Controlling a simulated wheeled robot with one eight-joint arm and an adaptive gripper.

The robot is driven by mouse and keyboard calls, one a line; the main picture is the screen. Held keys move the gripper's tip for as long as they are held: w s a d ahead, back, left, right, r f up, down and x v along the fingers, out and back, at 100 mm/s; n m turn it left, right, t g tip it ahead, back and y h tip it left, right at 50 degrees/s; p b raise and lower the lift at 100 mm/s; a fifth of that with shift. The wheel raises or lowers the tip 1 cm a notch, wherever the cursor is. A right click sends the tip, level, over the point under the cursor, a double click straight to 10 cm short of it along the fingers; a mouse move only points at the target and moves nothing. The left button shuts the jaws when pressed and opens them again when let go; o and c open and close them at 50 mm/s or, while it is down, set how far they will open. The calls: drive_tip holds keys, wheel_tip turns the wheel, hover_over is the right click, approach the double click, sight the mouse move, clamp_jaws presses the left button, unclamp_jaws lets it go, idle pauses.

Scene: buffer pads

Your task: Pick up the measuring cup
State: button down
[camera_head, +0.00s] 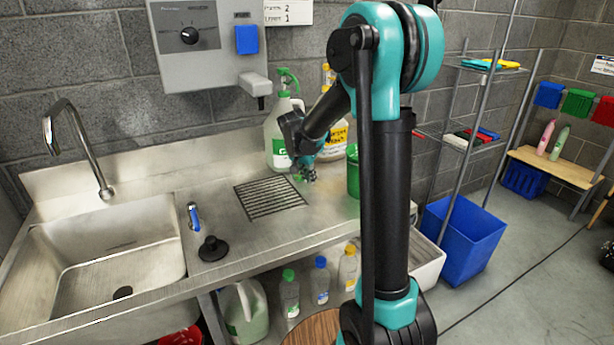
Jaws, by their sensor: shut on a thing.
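My gripper (304,174) is low over the steel counter, just right of the drain grate and in front of the white spray bottle. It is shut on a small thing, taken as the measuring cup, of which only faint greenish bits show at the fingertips. The cup's shape is too small and too hidden by the fingers to make out. I cannot tell whether it touches the counter or is lifted.
The spray bottle (279,135) and a yellow-labelled tub (337,138) stand close behind my gripper. A green container (353,172) is to its right, partly behind my arm. A black plunger-like stopper (212,249) and a blue-handled item (194,216) stand near the sink (110,262).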

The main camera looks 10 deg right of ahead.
drive_tip(key=shift+r, duration=0.1)
wheel_tip(320, 180, up, 20)
drive_tip(key=shift+f, duration=0.2)
idle(1.1)
drive_tip(key=c, duration=2.2)
unclamp_jaws()
drive_tip(key=shift+r, duration=0.1)
clamp_jaws()
